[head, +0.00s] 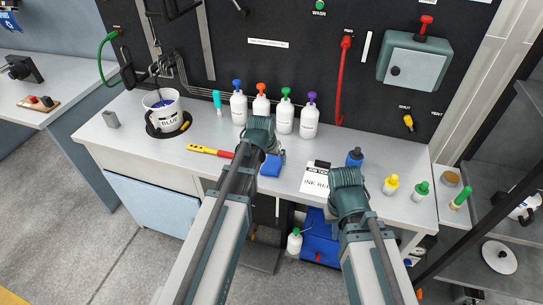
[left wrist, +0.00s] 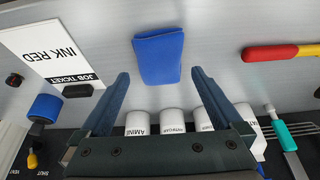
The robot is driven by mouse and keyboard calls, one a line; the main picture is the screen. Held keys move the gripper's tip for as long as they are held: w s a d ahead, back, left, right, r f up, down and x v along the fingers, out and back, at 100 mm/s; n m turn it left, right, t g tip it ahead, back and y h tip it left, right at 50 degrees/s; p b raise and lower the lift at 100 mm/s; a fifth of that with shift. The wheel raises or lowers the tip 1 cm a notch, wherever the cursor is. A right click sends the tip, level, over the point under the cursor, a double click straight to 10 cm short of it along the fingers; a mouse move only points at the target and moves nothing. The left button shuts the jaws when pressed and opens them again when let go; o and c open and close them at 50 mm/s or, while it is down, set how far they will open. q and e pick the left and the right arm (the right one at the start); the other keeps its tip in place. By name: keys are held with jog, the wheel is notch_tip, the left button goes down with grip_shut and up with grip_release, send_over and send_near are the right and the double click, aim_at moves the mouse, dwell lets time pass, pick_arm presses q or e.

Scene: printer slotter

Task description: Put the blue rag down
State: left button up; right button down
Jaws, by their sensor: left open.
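The blue rag (head: 271,165) lies folded on the grey bench top, partly covered by my left arm in the head view. In the left wrist view the rag (left wrist: 158,55) lies flat on the bench in front of my left gripper (left wrist: 158,74). The left fingers are spread apart, one on each side of the rag's near end in that picture, with nothing held between them. In the head view the left fingertips are hidden behind the wrist. My right gripper (head: 350,190) is over the bench's front edge by the job ticket; its fingers are hidden.
A white job ticket (head: 315,178) reading INK RED lies right of the rag. Several white bottles (head: 283,118) stand behind it. A red-and-yellow tool (head: 210,151) and a white BLUE bucket (head: 163,110) are left. Small colored bottles (head: 391,184) stand right.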

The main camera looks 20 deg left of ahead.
pick_arm(q)
jog(key=p+v, duration=0.6)
jog(key=v, duration=0.2)
jog(key=s+d+m+g, duration=0.1)
jog(key=s+d+g, duration=0.1)
jog(key=s+d, duration=0.4)
jog(key=s+d+f+m+g+y, duration=0.1)
jog(key=s+d+m+g, duration=0.1)
jog(key=s+d, duration=0.5)
jog(key=s, duration=0.5)
jog(key=shift+s+d+f+g+y, duration=0.25)
jog(key=shift+g+y, duration=0.05)
jog(key=shift+g, duration=0.1)
pick_arm(e)
notch_tip(320, 180, up, 7)
jog(key=shift+r, duration=0.2)
pick_arm(q)
jog(key=shift+w, duration=0.15)
